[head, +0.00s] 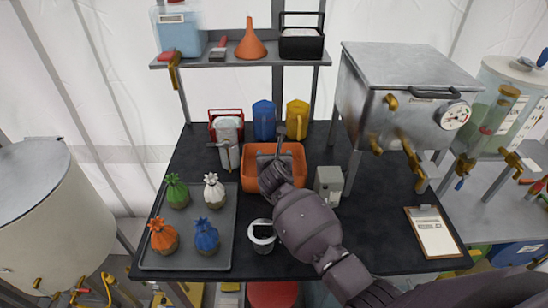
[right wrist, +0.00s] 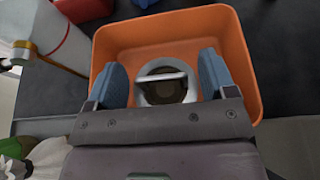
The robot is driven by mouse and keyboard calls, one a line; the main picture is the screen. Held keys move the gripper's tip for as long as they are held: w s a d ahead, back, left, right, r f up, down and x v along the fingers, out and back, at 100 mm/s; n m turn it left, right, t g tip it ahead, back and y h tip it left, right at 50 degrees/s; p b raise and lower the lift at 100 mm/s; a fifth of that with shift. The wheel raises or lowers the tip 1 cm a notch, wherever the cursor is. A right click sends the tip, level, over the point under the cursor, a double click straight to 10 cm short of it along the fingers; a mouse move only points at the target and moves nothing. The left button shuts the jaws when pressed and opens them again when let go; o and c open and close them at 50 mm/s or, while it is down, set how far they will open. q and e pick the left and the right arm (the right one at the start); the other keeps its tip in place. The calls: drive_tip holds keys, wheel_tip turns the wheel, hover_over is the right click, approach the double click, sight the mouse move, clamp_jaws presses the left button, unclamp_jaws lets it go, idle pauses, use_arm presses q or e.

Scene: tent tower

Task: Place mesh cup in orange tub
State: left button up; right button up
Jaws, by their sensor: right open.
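The orange tub (head: 256,165) sits on the dark table below the shelf; it fills much of the right wrist view (right wrist: 240,60). A round metal cup with a pale rim and a bar across its mouth, apparently the mesh cup (right wrist: 165,92), is inside the tub's outline in the right wrist view. My right gripper (head: 278,158) is over the tub and open, with its two blue fingers (right wrist: 163,72) on either side of the cup, apart from it as seen. My left gripper is out of view.
A grey tray (head: 185,262) with several colored tufted objects lies left of my arm. A pale-rimmed cup (head: 262,238) stands close beside my arm. A grey box (head: 328,187) is right of the tub. A clipboard (head: 433,232) lies at right.

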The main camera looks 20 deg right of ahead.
drive_tip(key=shift+r, duration=0.15)
drive_tip(key=shift+s, duration=0.15)
drive_tip(key=v, duration=1.1)
drive_tip(key=shift+s+r, duration=0.25)
drive_tip(key=shift+s, duration=0.05)
drive_tip(key=shift+a, duration=0.1)
